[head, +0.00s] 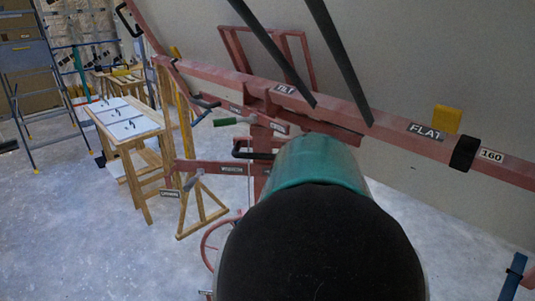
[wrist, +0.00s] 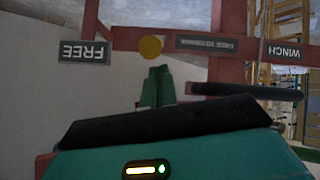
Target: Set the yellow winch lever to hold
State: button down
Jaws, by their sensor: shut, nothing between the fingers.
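In the wrist view, a round yellow knob (wrist: 151,47), which looks like the end of the winch lever, shows against a red frame part. A grey plate reading FREE (wrist: 86,51), upside down, is left of it. A second plate with small, hard-to-read lettering is to its right. My gripper (wrist: 157,77) is shut and empty, its green fingertips just below the knob in the picture; I cannot tell if they touch. No HOLD plate shows. In the head view my own arm hides the gripper and the knob.
A WINCH plate (wrist: 286,52) and a dark bar (wrist: 245,91) are at the right in the wrist view. The red panel lift (head: 390,125) fills the head view's middle, with a big grey panel (head: 430,60) behind. A wooden table (head: 130,130) stands left; open floor lies between.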

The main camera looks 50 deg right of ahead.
jog(key=shift+f, duration=0.3)
jog(key=shift+s, duration=0.2)
jog(key=shift+w, duration=0.1)
